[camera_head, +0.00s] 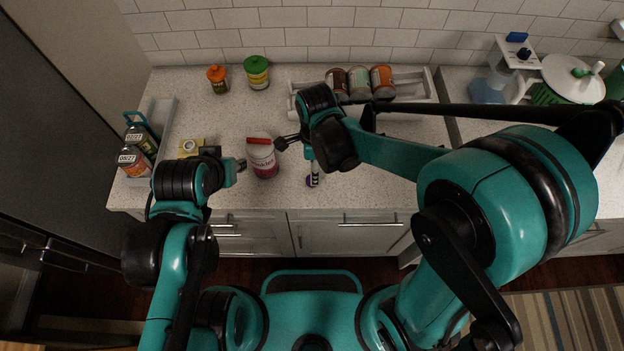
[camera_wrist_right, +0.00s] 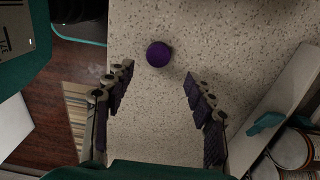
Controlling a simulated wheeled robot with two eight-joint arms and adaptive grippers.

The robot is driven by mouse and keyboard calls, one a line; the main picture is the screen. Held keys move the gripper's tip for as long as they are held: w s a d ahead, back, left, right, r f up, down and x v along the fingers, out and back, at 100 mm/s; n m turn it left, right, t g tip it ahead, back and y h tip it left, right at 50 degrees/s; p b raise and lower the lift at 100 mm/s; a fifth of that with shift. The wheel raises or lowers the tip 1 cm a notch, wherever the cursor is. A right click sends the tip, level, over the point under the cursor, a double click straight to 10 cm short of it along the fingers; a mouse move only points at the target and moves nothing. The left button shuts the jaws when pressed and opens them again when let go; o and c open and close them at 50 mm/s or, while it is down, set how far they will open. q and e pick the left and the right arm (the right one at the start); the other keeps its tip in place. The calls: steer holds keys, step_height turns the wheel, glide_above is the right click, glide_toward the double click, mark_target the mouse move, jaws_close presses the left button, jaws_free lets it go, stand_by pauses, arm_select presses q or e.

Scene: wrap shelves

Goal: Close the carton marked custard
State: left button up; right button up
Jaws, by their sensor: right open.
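No carton with a readable custard mark shows in either view. My left gripper (camera_head: 240,165) is close to the left side of a white and red jar (camera_head: 264,165) whose label I cannot fully read; its jaws are too small to judge. A red piece (camera_head: 259,141) lies across the jar's top. My right gripper (camera_head: 288,142) is to the right of the jar, partly hidden by its own wrist. In the right wrist view its jaws (camera_wrist_right: 158,80) are open and empty, with a purple ball (camera_wrist_right: 158,54) beyond them.
A left tray (camera_head: 163,115) holds dated jars (camera_head: 133,161). A yellow item (camera_head: 190,147) lies beside it. Orange-lidded (camera_head: 217,78) and green-lidded (camera_head: 257,72) jars stand behind. A white rack (camera_head: 415,88) holds several jars. A green pot (camera_head: 545,95) stands right. The back-left counter has free room.

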steer(key=f, duration=0.1)
steer(key=f+b, duration=0.1)
steer(key=f, duration=0.2)
steer(key=shift+s+a+f+b, duration=0.2)
steer(key=shift+a+b, duration=0.2)
steer(key=shift+f, duration=0.35)
steer(key=c, duration=0.8)
